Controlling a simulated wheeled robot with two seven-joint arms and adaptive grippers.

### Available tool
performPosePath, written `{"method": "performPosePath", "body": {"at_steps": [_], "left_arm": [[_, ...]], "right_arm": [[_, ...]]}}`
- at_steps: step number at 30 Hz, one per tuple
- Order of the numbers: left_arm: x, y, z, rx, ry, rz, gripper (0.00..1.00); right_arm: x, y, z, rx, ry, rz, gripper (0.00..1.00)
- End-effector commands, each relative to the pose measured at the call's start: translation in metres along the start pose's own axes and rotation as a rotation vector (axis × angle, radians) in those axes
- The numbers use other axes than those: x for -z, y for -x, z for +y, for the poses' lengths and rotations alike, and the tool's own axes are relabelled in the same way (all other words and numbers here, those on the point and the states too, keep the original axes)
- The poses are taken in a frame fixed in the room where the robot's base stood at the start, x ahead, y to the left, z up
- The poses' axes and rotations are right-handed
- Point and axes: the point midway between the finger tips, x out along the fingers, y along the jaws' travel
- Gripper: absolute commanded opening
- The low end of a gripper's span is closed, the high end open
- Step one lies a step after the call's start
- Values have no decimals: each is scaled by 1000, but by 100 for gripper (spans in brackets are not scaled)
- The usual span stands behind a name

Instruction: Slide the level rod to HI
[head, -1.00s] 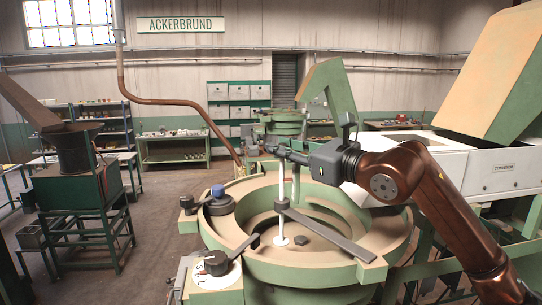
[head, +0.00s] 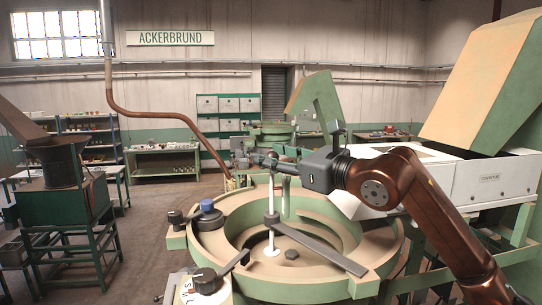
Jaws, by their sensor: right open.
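The level rod (head: 271,190) is a thin, pale upright rod with a dark collar partway down and a white disc at its foot. It stands inside the round green-and-tan bowl (head: 385,240) in the head view. My right gripper (head: 267,160) is open at the rod's upper end, reaching in from the right. Its dark fingers overlap the rod's top in the picture, hiding it. I cannot tell whether they touch the rod. No HI marking is readable. My left gripper is not in view.
A dark flat bar (head: 318,248) crosses the bowl near the rod. A blue-topped knob (head: 207,206) and a black knob on a white dial (head: 205,281) sit at the bowl's left edge. A white hopper box (head: 490,180) stands right. Open floor lies left.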

Motion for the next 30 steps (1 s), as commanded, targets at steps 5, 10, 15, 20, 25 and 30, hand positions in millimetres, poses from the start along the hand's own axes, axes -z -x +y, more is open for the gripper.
{"method": "performPosePath", "body": {"at_steps": [5,10,15,20,25,30], "left_arm": [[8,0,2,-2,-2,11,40],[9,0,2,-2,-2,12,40],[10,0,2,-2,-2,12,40],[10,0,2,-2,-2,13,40],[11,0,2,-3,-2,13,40],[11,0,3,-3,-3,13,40]], "right_arm": [[0,26,-2,4,1,0,41],[1,63,-2,4,3,0,41],[1,94,-1,3,1,1,41],[1,111,-1,1,-1,1,41],[1,116,-1,1,0,1,41],[0,116,-1,1,0,0,41]]}}
